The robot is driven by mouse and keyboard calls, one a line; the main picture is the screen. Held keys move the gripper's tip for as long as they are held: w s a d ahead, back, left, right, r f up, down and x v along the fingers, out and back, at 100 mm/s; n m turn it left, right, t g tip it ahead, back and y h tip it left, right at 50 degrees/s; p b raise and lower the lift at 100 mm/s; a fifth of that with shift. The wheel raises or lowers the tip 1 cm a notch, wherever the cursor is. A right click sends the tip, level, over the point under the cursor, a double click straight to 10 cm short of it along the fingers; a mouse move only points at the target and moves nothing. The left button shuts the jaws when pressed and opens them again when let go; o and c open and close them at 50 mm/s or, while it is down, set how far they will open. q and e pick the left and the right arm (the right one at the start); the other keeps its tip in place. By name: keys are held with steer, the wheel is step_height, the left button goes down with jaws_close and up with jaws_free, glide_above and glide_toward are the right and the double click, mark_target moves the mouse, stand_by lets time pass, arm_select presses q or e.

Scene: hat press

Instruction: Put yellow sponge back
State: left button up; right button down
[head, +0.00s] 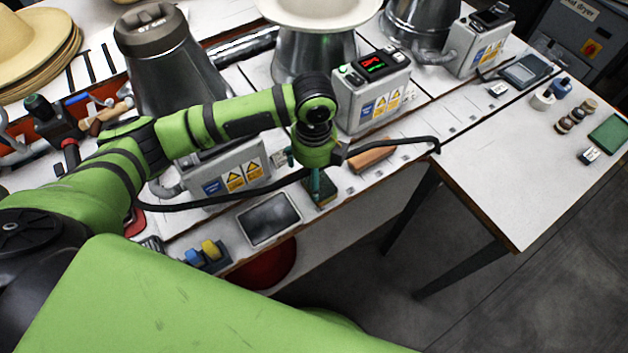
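A yellow sponge-like block (210,249) stands in a small dark holder (217,264) at the front edge of the bench, beside a blue block (194,257). My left gripper (304,173) hangs over the front part of the bench, to the right of the holder and apart from it. Its two teal fingers are spread. One fingertip is over or touching a small dark green pad with a yellowish edge (322,194); I cannot tell which. Nothing shows clearly between the fingers. My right gripper is not in view.
A dark flat tray (269,219) lies between the holder and the pad. A brown block (371,157) and a black cable (395,141) are right of the gripper. Control boxes (372,91) and metal hat presses (155,65) stand behind. The right-hand table (520,170) has free room.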

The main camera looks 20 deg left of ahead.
arm_select(q)
step_height(320, 180, up, 7)
steer(key=shift+b, duration=0.3)
